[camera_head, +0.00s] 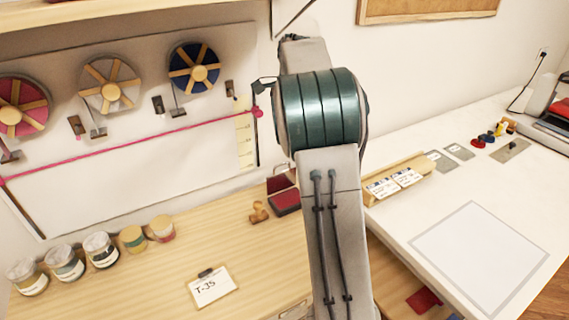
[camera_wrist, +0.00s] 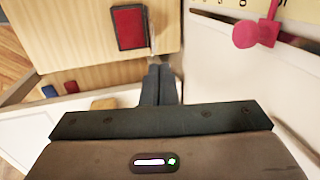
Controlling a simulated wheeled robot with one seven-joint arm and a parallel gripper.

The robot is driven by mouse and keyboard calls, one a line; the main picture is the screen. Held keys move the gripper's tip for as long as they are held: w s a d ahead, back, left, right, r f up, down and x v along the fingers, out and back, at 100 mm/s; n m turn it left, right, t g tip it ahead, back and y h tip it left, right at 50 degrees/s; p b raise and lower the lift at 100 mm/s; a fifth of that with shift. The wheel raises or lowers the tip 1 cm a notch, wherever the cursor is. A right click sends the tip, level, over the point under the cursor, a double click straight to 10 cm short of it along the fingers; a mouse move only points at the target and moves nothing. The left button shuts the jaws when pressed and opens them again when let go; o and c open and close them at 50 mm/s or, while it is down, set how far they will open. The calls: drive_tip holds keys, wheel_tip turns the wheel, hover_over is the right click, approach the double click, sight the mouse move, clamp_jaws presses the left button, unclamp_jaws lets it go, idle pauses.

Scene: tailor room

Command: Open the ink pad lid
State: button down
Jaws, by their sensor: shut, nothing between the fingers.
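The ink pad (camera_head: 285,203) lies on the wooden table just left of my arm in the head view, with its red pad face showing in a dark frame. Its dark red lid (camera_head: 281,183) stands raised behind it, partly hidden by my arm. In the wrist view the red ink pad (camera_wrist: 129,27) is at the top, and a thin edge along its right side looks like the lid seen edge-on. My gripper (camera_wrist: 160,68) is shut and empty, its tips just below and right of the pad; I cannot tell whether they touch the lid. The head view hides my gripper behind my arm.
A wooden stamp (camera_head: 258,212) lies left of the pad. A T-35 card (camera_head: 211,287) and several jars (camera_head: 102,250) are further left. The wall panel with spools (camera_head: 110,91) rises behind. A white table (camera_head: 400,221) stands to the right.

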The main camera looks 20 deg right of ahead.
drive_tip(key=s+t+b, duration=0.4)
drive_tip(key=s, duration=0.4)
drive_tip(key=p+x, duration=0.1)
drive_tip(key=x, duration=1.3)
drive_tip(key=shift+w+d+f, duration=0.2)
drive_tip(key=shift+d+f, duration=0.1)
drive_tip(key=p, duration=0.2)
drive_tip(key=w+p, duration=0.1)
drive_tip(key=p, duration=0.2)
drive_tip(key=shift+w+a+r+g, duration=0.15)
drive_tip(key=shift+w+r+g, duration=0.15)
drive_tip(key=shift+r+g, duration=0.1)
drive_tip(key=w, duration=0.1)
drive_tip(key=w+f, duration=0.1)
drive_tip(key=w, duration=0.2)
drive_tip(key=shift+w+a+f+p, duration=0.2)
drive_tip(key=shift+w+a+p, duration=0.15)
drive_tip(key=shift+s, duration=0.1)
